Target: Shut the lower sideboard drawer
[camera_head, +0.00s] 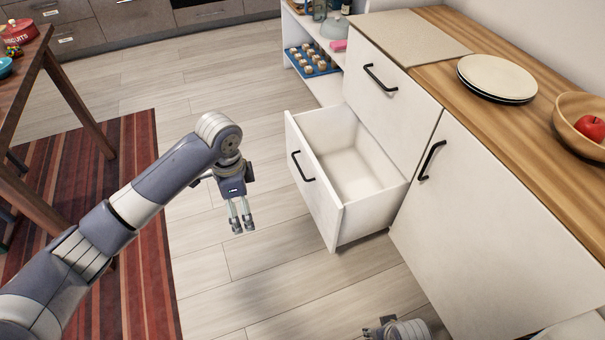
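The lower sideboard drawer (316,198) is white with a black bar handle (302,167). It is pulled well out of the white sideboard (480,230), and its inside looks empty. My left gripper (242,226) hangs over the floor to the left of the drawer front, fingers pointing down. A narrow gap shows between its fingers and nothing is in them. It is apart from the handle and the drawer. Part of my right wrist (402,329) shows at the bottom edge, below the drawer; the fingers there cannot be made out.
Above is a shut upper drawer (390,95); to the right is a shut cabinet door (480,220). Plates (497,76) and a wooden bowl (568,112) with a red apple (591,127) stand on top. A table (40,60) is at left. Floor before the drawer is clear.

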